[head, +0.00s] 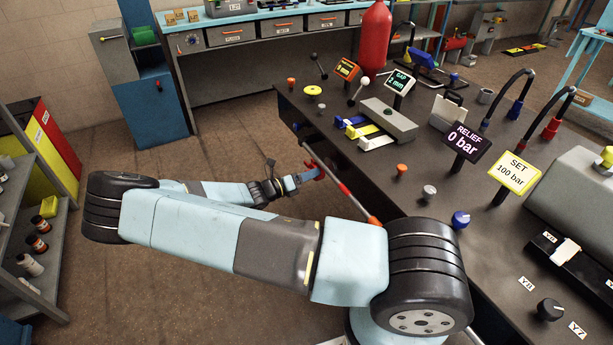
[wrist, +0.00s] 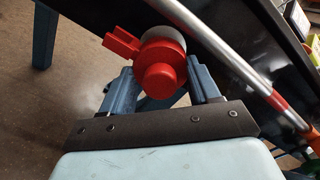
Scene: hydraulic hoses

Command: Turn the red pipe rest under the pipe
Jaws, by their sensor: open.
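The red pipe rest (wrist: 160,75) is in the wrist view, a round red knob with a pale grey ring behind it and a square red arm (wrist: 121,43) pointing to the upper left. The silver pipe (wrist: 215,50) runs diagonally just right of it. My gripper (wrist: 163,92) is open, with one blue finger on each side of the red knob; whether they touch it I cannot tell. In the head view my gripper (head: 296,178) is at the bench's front edge, beside the small red rest (head: 315,171) and the pipe (head: 345,190). Contact between rest and pipe is unclear.
The dark bench (head: 350,165) carries knobs, levers, hoses and signs, including a RELIEF 0 bar display (head: 467,142) and a SET 100 bar sign (head: 515,172). A shelf with bottles (head: 30,245) stands at left. The floor (head: 200,290) before the bench is clear.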

